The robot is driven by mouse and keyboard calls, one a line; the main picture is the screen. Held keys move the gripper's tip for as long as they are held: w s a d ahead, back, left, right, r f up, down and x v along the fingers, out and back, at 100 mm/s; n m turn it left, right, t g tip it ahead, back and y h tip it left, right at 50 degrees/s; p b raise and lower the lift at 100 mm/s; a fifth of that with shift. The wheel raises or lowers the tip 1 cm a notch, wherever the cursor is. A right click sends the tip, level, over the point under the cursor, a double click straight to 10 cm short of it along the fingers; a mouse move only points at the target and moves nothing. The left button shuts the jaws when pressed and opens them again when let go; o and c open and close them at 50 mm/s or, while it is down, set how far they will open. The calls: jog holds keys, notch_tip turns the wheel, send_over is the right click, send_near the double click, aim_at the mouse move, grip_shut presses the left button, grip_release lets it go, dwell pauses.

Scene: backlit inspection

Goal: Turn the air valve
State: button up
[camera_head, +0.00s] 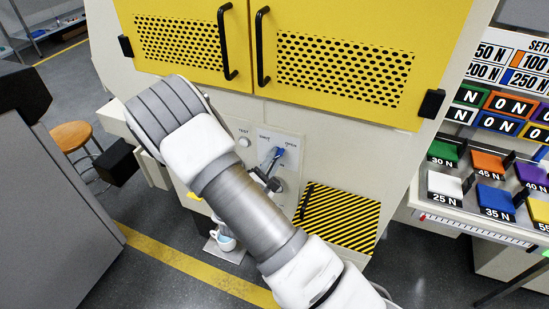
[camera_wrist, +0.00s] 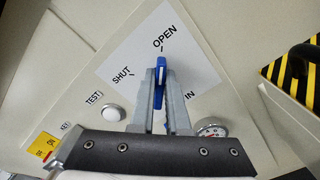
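The air valve's blue handle (camera_wrist: 160,72) stands on a white plate (camera_wrist: 130,68) marked SHUT and OPEN. Its tip is close to the OPEN mark in the wrist view. My gripper (camera_wrist: 162,88) has its two grey fingers on either side of the handle, closed against it as far as I can see. The valve's body is hidden behind the fingers. In the head view the blue handle (camera_head: 281,152) shows as a small patch beside my gripper (camera_head: 273,160), near the right-hand label.
A black-and-yellow striped box (camera_head: 340,218) juts out at lower right. Yellow doors (camera_head: 300,50) with black handles are above. A cup (camera_head: 224,238) sits low, partly behind my arm.

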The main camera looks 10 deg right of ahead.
jog(key=o, duration=0.5)
jog(key=shift+c, duration=0.2)
jog(key=shift+s+a, duration=0.1)
jog(key=v, duration=1.7)
